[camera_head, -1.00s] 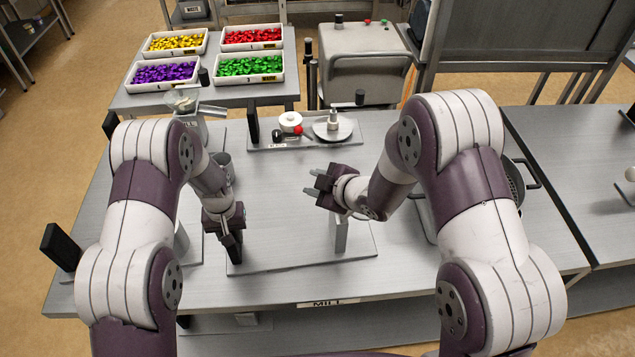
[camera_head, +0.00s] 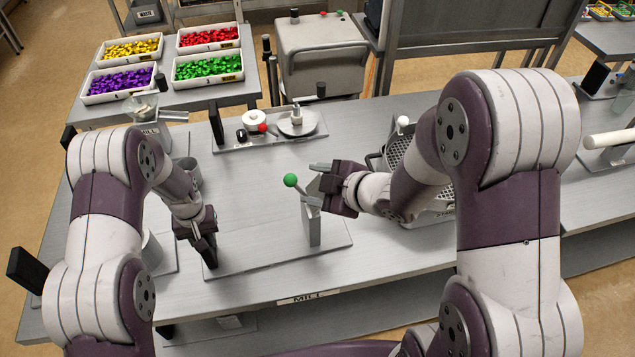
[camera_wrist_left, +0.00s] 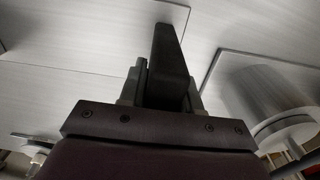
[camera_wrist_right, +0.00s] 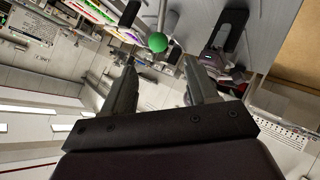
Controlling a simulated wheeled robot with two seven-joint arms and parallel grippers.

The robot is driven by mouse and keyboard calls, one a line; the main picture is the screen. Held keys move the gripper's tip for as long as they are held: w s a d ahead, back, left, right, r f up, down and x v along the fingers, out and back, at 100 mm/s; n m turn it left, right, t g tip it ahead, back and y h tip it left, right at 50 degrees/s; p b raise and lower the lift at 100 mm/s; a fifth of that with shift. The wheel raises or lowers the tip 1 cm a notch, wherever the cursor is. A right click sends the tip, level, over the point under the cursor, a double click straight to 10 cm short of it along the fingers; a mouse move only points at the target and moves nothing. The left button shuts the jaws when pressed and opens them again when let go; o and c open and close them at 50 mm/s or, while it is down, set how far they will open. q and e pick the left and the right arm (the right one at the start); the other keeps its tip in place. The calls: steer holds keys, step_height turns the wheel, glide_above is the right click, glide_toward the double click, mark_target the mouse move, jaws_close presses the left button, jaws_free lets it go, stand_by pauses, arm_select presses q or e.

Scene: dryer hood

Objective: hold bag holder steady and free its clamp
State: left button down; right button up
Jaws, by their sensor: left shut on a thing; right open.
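The bag holder is a flat grey base plate (camera_head: 275,258) on the bench with an upright metal post (camera_head: 312,228) near its right end. Its clamp lever has a green ball (camera_head: 291,180) at the top and leans up to the left from the post. My left gripper (camera_head: 210,258) is shut on a dark upright bar at the plate's left end; the bar also shows between the fingers in the left wrist view (camera_wrist_left: 170,60). My right gripper (camera_head: 316,178) is open just right of the green ball. In the right wrist view the ball (camera_wrist_right: 157,42) appears between and beyond the fingers, apart from both.
A perforated basket (camera_head: 425,170) is right of my right gripper. A metal cup (camera_head: 188,172) stands left. The bench between holder and tray is clear.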

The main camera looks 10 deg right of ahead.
arm_select(q)
steer(key=shift+s+f, duration=0.3)
steer(key=c, duration=1.1)
jaws_free()
steer(key=o, duration=0.4)
steer(key=shift+w, duration=0.15)
steer(key=shift+w+a, duration=0.15)
steer(key=shift+w, duration=0.1)
steer(key=shift+r, duration=0.15)
